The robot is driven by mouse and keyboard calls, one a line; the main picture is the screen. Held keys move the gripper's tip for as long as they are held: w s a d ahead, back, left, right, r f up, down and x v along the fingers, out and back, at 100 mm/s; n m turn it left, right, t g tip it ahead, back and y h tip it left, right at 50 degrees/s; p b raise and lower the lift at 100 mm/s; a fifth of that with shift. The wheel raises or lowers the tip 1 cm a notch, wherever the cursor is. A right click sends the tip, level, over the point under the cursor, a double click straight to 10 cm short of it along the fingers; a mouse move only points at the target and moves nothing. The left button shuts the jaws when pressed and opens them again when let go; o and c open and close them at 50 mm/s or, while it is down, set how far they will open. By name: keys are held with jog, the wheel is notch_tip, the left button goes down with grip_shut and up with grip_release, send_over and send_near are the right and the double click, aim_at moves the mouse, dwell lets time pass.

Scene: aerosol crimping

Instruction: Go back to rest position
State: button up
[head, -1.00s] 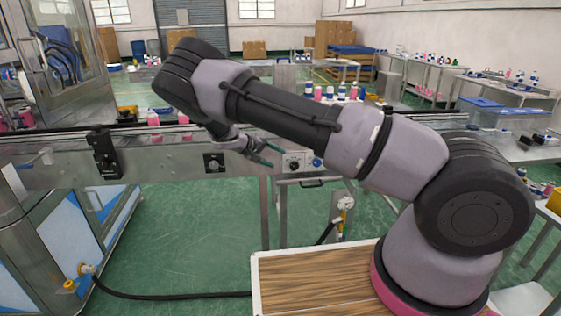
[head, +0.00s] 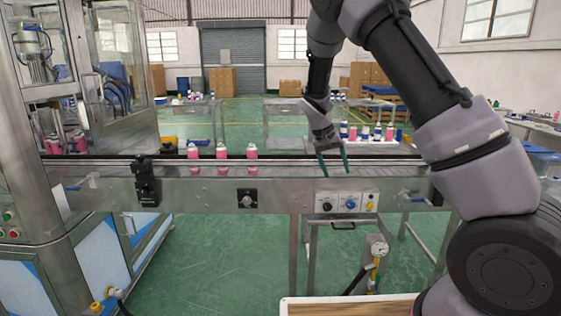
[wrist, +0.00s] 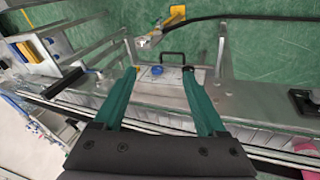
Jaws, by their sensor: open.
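My gripper (head: 334,163) is open and empty, its two green fingers pointing down in front of the conveyor (head: 275,183) and just above the control box with knobs. In the wrist view the spread fingers (wrist: 162,100) have nothing between them, and the control panel (wrist: 160,76) shows beyond their tips. My arm reaches in from the right of the head view, bent high and then down to the gripper.
Several pink cans (head: 222,152) stand on the conveyor left of my gripper. Blue and pink cans (head: 376,132) stand on a surface behind it at right. A glass-walled machine (head: 98,75) stands at left.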

jog(key=s+d+r+m+t+y, duration=0.1)
jog(key=s+d+r+t+y, duration=0.15)
jog(key=s+r, duration=0.85)
jog(key=s+d+r+m+t+y, duration=0.1)
jog(key=s+d+r+y, duration=0.3)
jog(key=s+r, duration=0.7)
jog(key=s+r+t, duration=0.2)
jog(key=s+r, duration=0.1)
jog(key=s, duration=0.5)
jog(key=shift+s+r, duration=0.25)
jog(key=shift+r, duration=0.1)
